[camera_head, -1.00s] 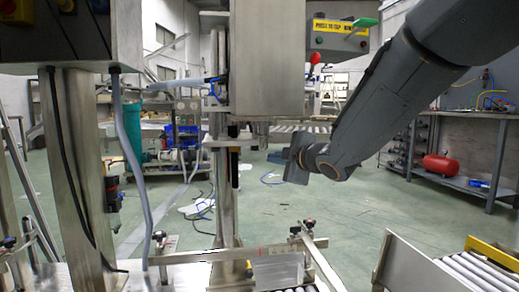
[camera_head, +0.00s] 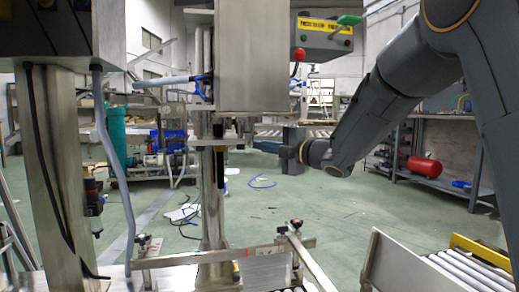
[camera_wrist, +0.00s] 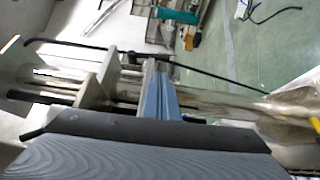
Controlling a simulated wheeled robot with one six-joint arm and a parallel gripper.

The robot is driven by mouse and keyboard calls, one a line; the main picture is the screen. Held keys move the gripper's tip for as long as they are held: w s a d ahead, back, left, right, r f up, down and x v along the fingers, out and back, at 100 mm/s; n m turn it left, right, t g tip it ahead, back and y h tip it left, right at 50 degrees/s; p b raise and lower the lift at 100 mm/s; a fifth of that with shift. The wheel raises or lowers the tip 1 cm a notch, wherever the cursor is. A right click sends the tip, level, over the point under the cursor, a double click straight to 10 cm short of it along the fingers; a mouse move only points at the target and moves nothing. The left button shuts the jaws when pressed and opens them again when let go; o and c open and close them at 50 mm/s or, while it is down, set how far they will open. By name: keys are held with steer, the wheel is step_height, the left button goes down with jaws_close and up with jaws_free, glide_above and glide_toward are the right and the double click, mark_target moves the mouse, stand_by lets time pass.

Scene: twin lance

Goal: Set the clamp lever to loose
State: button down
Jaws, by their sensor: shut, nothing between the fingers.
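My gripper (camera_head: 262,146) is in the middle of the head view, right of the steel post, pointing left toward it. Its blue fingers are together and empty. In the wrist view the fingers (camera_wrist: 158,72) reach up the picture, in front of the post and its bracket. A metal clamp bracket (camera_head: 232,142) sits on the post, with a dark upright bar (camera_head: 219,168) just below it. This may be the clamp lever, but I cannot tell for sure. A visible gap separates the fingertips from the dark bar in the head view; contact cannot be told in the wrist view.
A blue fitting with a pale hose (camera_head: 170,80) is on the post. A rail (camera_head: 200,257) and rollers lie below. Open floor (camera_head: 290,200) lies beyond.

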steer(key=b+x, duration=0.2)
steer(key=x, duration=0.5)
steer(key=shift+w+a+b, duration=0.2)
steer(key=shift+w+b, duration=0.05)
steer(key=shift+b, duration=0.15)
